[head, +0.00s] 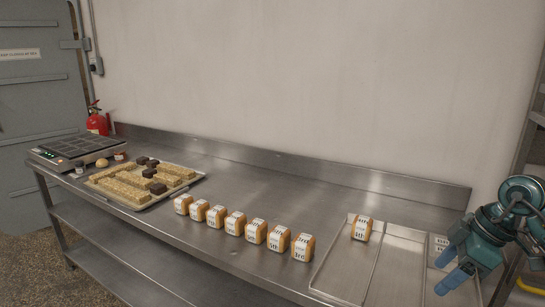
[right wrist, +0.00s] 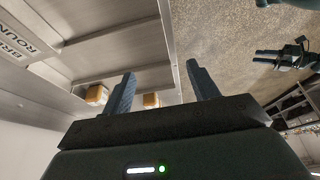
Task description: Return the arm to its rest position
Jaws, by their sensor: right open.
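My right gripper (head: 444,272) is at the right edge of the head view, over the right end of the metal tray (head: 401,262). Its two blue fingers are apart with nothing between them. In the right wrist view the fingers (right wrist: 160,82) also stand apart and empty. A loaf with a white label (head: 361,228) sits in the left compartment of the tray, away from the gripper.
Several labelled loaves (head: 255,231) stand in a row on the steel counter (head: 285,185). A rack (head: 530,130) stands at the right edge. The counter behind the loaves is clear.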

